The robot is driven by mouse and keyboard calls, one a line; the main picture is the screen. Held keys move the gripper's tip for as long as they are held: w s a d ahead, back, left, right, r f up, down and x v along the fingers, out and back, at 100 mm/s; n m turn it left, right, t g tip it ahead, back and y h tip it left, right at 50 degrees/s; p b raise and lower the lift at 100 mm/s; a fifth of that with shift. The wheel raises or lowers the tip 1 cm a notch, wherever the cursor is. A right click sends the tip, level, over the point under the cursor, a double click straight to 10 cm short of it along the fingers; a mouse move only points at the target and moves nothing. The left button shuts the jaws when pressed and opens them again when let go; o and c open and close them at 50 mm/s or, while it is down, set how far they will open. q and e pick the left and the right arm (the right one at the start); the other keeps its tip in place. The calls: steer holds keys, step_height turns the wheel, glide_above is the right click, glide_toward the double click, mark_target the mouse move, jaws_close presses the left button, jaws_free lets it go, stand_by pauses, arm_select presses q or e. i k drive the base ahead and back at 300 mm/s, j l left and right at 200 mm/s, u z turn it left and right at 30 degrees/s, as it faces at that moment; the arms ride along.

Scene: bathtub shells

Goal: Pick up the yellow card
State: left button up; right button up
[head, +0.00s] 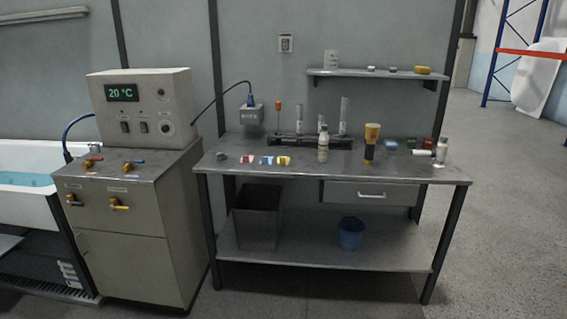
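Three small coloured cards lie in a row near the front left of the metal workbench (320,172). The yellow card (284,161) is the rightmost, with a pale part on it. The blue card (267,160) is just left of it, and the red card (248,158) is further left. Nothing covers the yellow card. Neither of my grippers shows in the head view.
A white bottle (323,146) stands right of the yellow card; a grey lump (221,157) lies left of the cards. A control cabinet (130,225) adjoins the bench's left side. Floor in front is clear.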

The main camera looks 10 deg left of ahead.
mark_target(282, 161)
steer(key=i+u, duration=0.15)
steer(key=i, duration=0.7)
